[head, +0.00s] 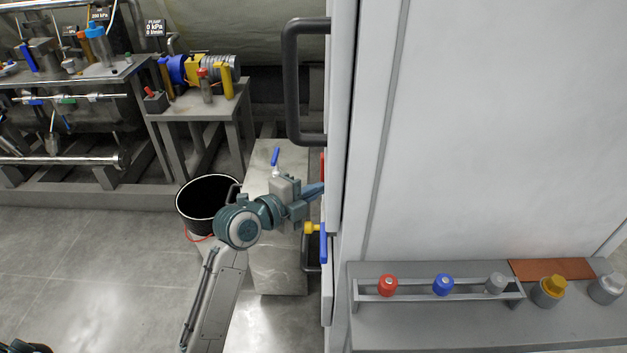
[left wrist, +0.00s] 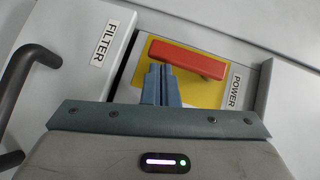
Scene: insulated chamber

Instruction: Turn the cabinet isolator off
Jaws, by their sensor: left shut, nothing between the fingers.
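The cabinet isolator is a red bar handle (left wrist: 188,60) on a yellow plate (left wrist: 206,92), beside a POWER label (left wrist: 234,90) in the left wrist view. The bar lies roughly across that picture, slightly tilted. In the head view only a thin red edge (head: 322,165) shows on the cabinet's side. My left gripper (head: 319,190) is shut and empty at the cabinet's side. Its fingertips (left wrist: 160,72) appear just below the bar's left part; I cannot tell whether they touch it.
The white cabinet (head: 500,130) fills the right, with a dark door handle (head: 292,85). A blue lever (head: 323,243) and yellow knob (head: 311,228) sit below my left gripper. A FILTER panel (left wrist: 85,60) is beside the isolator. A black bucket (head: 205,203) stands left.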

